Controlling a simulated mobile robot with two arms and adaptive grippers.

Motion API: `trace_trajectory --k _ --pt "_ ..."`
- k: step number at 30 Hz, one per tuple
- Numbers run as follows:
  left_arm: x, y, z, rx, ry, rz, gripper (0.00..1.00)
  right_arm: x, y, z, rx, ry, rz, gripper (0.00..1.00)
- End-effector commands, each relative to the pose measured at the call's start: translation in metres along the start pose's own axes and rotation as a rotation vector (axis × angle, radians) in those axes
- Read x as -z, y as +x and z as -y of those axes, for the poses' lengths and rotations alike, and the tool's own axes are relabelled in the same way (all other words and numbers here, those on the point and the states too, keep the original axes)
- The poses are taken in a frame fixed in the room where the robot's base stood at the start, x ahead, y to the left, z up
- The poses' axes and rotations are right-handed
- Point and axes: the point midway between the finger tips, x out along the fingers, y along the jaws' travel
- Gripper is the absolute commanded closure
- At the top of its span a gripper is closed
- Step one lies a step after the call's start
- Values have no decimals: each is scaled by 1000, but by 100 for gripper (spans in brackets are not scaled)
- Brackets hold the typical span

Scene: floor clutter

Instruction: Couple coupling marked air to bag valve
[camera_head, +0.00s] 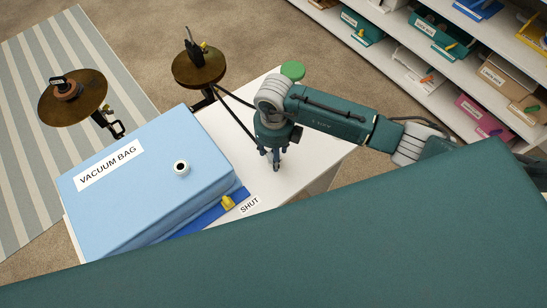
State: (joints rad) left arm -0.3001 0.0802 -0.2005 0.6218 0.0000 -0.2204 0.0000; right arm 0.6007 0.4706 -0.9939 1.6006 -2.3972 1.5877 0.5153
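The light-blue bag (140,215) labelled VACUUM BAG lies on a white table. Its valve (181,167) is a white ring with a dark centre on the bag's top, with nothing on it. No coupling marked air can be read in this view. My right gripper (274,165) points down over the white tabletop, to the right of the bag and apart from it. Its fingers are small and dark, so I cannot tell whether they are open or shut. My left gripper is not in view.
Two brown round discs (104,100) (216,68) stand behind the bag with small dark items on them. A yellow piece (228,202) sits on a blue strip beside a SHUT label (250,204). A green round thing (292,69) is at the table's far edge. Shelves with bins stand at right.

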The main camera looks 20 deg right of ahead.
Motion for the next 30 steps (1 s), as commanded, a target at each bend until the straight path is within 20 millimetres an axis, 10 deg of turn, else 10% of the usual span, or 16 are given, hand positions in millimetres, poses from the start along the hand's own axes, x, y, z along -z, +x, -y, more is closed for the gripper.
trace_trajectory --k 5,12,30 --pt "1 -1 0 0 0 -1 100 0 -1 0 0 0 0 56" --pt "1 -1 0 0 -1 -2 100 0 -1 0 0 0 0 100" --pt "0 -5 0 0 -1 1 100 0 -7 0 0 0 0 100"
